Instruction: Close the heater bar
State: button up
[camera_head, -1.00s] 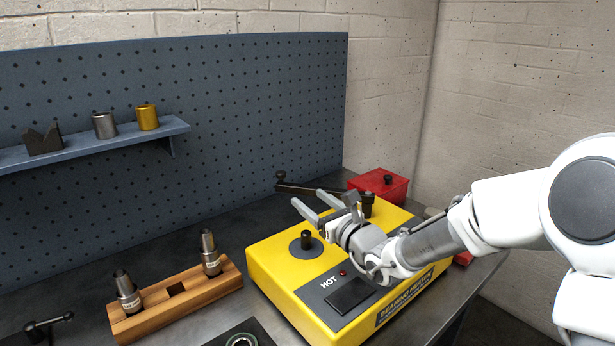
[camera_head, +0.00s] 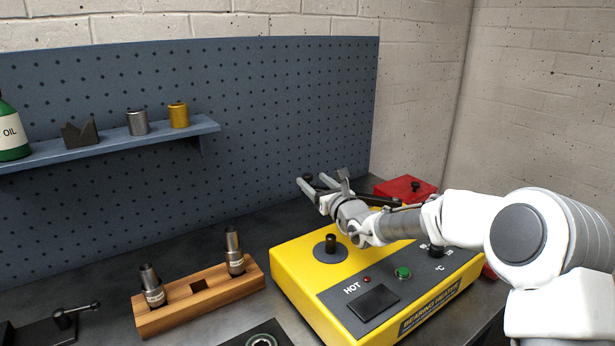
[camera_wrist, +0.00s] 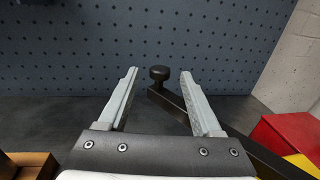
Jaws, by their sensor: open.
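The yellow bearing heater (camera_head: 300,274) stands on the bench with a short black post (camera_head: 330,243) on a grey disc on its top. The dark heater bar (camera_wrist: 172,106) is swung out behind the heater, and its black knob (camera_wrist: 160,73) stands at its free end. In the head view the knob (camera_head: 307,178) shows just behind my fingertips, and my gripper hides part of the bar. My gripper (camera_head: 313,186) is open and empty. In the wrist view the knob is seen between and slightly beyond the two fingers (camera_wrist: 158,74); contact cannot be seen.
A wooden block (camera_head: 198,297) with metal tools lies left of the heater. A blue pegboard (camera_head: 270,110) with a shelf (camera_head: 110,148) rises behind the bench.

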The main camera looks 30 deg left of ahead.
aim_at(310, 177)
jog(key=shift+x, duration=2.2)
grip_shut()
